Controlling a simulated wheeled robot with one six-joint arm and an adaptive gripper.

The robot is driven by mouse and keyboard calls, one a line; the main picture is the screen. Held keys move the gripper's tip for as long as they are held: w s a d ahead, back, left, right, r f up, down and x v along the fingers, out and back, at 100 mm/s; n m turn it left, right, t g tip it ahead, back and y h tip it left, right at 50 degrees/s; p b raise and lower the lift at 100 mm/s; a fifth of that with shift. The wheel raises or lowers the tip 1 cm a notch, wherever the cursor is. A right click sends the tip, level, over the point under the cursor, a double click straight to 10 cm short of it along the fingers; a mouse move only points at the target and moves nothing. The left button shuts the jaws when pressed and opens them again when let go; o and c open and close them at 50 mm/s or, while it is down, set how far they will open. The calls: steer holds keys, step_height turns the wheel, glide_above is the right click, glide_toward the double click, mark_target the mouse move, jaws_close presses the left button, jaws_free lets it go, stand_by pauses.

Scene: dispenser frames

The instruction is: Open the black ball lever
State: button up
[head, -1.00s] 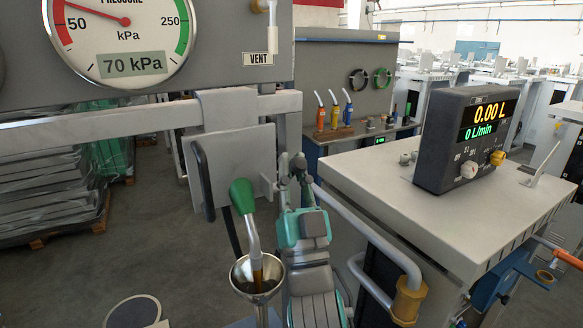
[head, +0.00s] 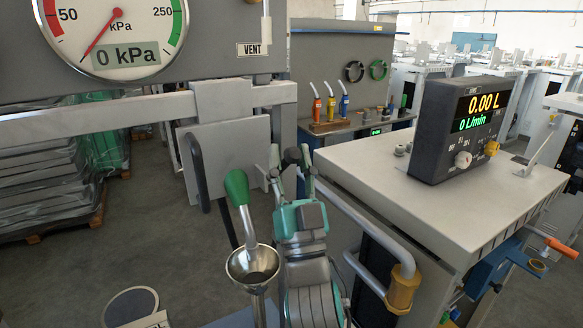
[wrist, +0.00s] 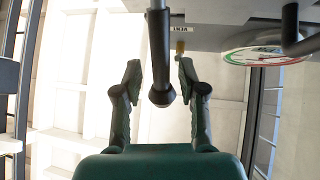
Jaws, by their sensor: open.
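The black ball (head: 292,155) of the lever shows between the fingers of my gripper (head: 291,160) in the head view. In the wrist view the ball (wrist: 162,96) hangs at the end of a dark rod, between the two fingers of my gripper (wrist: 160,75). The fingers are spread apart, with gaps on both sides of the ball. Where the lever is mounted is hidden from the head view behind my gripper.
A green-handled lever (head: 237,187) stands left of my gripper above a metal funnel (head: 253,264). A pressure gauge (head: 124,30) reads 0 kPa. A meter (head: 463,130) reads 0.00 L and 0 L/min. A grey cabinet (head: 440,200) with a curved handrail stands close on the right.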

steer(key=v, duration=0.7)
steer(key=shift+s+f, duration=0.15)
stand_by(0.4)
steer(key=s+d+f+g+h, duration=0.15)
steer(key=s+d+f, duration=0.25)
steer(key=f, duration=0.5)
steer(key=s+d+f+g+h, duration=0.15)
steer(key=s+d+f, duration=0.25)
steer(key=f, duration=0.5)
steer(key=s+d+f+g+h, duration=0.15)
steer(key=s+d+f, duration=0.3)
steer(key=f, duration=0.45)
steer(key=s+d+f+g+h, duration=0.1)
steer(key=s+d+f+g, duration=0.1)
steer(key=s, duration=0.7)
steer(key=s+d+f+m+g+h, duration=0.1)
steer(key=s+d+f, duration=0.3)
steer(key=s, duration=0.4)
steer(key=s+d+f+g+h, duration=0.2)
steer(key=s+f+g, duration=0.1)
steer(key=s, duration=0.6)
steer(key=shift+s+d+f, duration=0.2)
steer(key=shift+s+d, duration=0.2)
